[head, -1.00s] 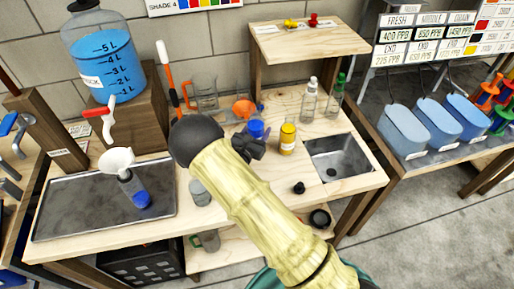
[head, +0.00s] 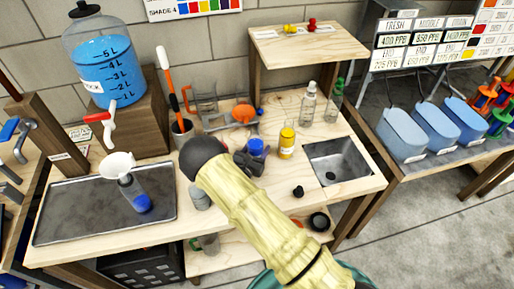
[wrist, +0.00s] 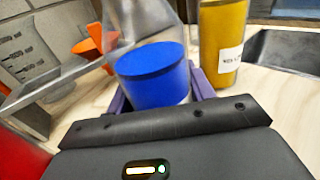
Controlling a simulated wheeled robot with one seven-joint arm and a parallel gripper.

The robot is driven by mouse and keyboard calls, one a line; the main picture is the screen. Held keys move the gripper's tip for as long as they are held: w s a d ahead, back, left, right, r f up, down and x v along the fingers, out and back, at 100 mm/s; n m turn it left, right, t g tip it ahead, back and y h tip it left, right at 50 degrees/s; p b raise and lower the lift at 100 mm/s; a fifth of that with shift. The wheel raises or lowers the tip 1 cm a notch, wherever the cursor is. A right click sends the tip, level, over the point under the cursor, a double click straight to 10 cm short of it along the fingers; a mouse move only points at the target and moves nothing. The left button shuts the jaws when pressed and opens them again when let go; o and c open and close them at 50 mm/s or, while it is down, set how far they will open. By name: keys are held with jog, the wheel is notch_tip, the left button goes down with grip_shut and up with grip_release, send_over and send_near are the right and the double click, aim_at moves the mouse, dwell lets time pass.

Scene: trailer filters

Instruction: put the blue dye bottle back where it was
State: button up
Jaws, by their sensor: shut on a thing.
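The blue dye bottle (head: 257,146) is clear with deep blue dye inside. It is at the middle of the wooden bench, left of the yellow bottle (head: 286,143). My gripper (head: 249,160) is shut on it; my arm partly hides the grip. In the wrist view the blue dye bottle (wrist: 152,75) sits upright between the purple fingers of my gripper (wrist: 158,92), with the yellow bottle (wrist: 221,45) close behind on the right. Whether the blue bottle's base touches the bench is hidden.
A metal sink (head: 338,160) lies to the right, with two clear bottles behind it. An orange funnel (head: 243,113) and a beaker (head: 207,107) stand behind. On the left tray (head: 75,215), a funnel-topped bottle (head: 133,192) holds blue liquid. A small black stopper (head: 298,191) lies in front.

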jog(key=shift+f, duration=0.1)
jog(key=o, duration=1.2)
jog(key=shift+r, duration=0.2)
jog(key=shift+s+a+f, duration=0.1)
jog(key=shift+s+a, duration=0.1)
jog(key=shift+s, duration=0.15)
jog(key=b+v, duration=0.2)
jog(key=v, duration=0.9)
jog(key=shift+s+a+b, duration=0.1)
jog(key=shift+s+b, duration=0.05)
jog(key=shift+b, duration=0.15)
